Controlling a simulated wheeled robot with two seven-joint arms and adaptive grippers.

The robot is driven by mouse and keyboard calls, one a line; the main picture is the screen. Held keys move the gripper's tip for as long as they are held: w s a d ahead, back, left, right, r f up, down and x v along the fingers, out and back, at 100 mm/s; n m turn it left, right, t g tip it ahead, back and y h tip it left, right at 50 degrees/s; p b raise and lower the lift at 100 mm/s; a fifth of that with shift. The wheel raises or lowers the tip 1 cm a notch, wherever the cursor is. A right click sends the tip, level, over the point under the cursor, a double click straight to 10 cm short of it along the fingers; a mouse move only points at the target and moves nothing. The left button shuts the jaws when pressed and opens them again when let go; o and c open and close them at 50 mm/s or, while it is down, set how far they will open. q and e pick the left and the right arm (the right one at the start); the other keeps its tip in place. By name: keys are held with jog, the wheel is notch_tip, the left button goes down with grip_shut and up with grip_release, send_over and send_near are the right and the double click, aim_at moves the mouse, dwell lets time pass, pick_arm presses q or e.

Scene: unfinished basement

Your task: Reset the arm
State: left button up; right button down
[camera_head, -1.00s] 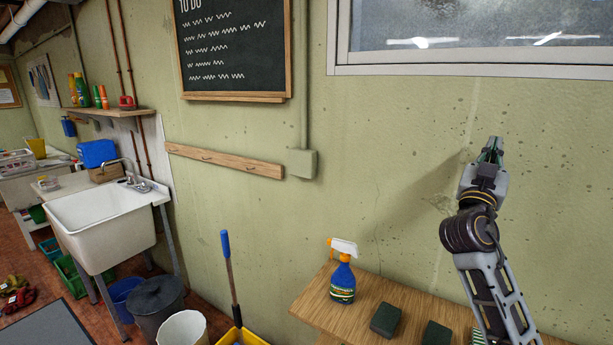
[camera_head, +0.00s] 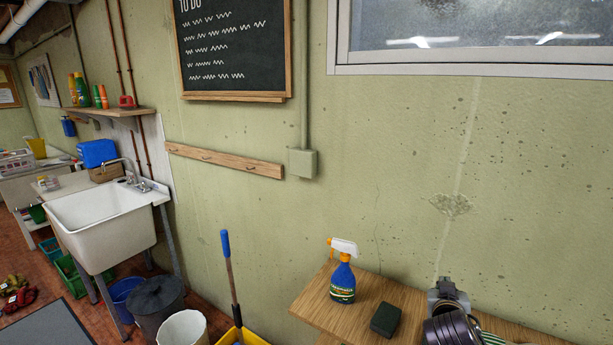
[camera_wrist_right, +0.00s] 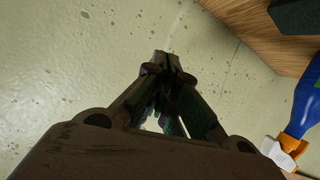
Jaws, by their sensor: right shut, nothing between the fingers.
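My right gripper (camera_head: 447,291) is low at the right in the head view, over the wooden tabletop (camera_head: 318,304), with part of my arm below it. In the right wrist view its dark fingers (camera_wrist_right: 165,62) come together at the tips, with nothing held. The wall shows behind them. A blue spray bottle (camera_head: 342,284) with a white and orange head stands on the tabletop left of the gripper. It also shows at the right edge of the right wrist view (camera_wrist_right: 306,100). My left gripper is not in view.
A dark green block (camera_head: 386,320) lies on the tabletop between the bottle and my right arm. A blue-handled mop (camera_head: 229,270), a white bucket (camera_head: 183,328) and a sink (camera_head: 100,225) stand left. The wall (camera_head: 400,160) above the tabletop is clear.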

jog(key=s+a+f+n+g+y, duration=0.35)
jog(key=s+a+f, duration=0.25)
jog(key=s+f, duration=0.5)
jog(key=s+a+f+n+g+y, duration=0.2)
jog(key=s+a+f+g+y, duration=0.4)
jog(key=s+f, duration=0.55)
jog(key=s+f+h, duration=0.3)
jog(key=f, duration=2.8)
jog(key=s+d+f, duration=0.3)
jog(key=s+f, duration=0.6)
jog(key=s, duration=0.2)
jog(key=s+d+f+g, duration=0.1)
jog(key=s+d+f, duration=0.1)
jog(key=s+f, duration=0.8)
jog(key=shift+s+d+f, duration=0.3)
jog(key=shift+s+d, duration=0.1)
jog(key=shift+s, duration=0.15)
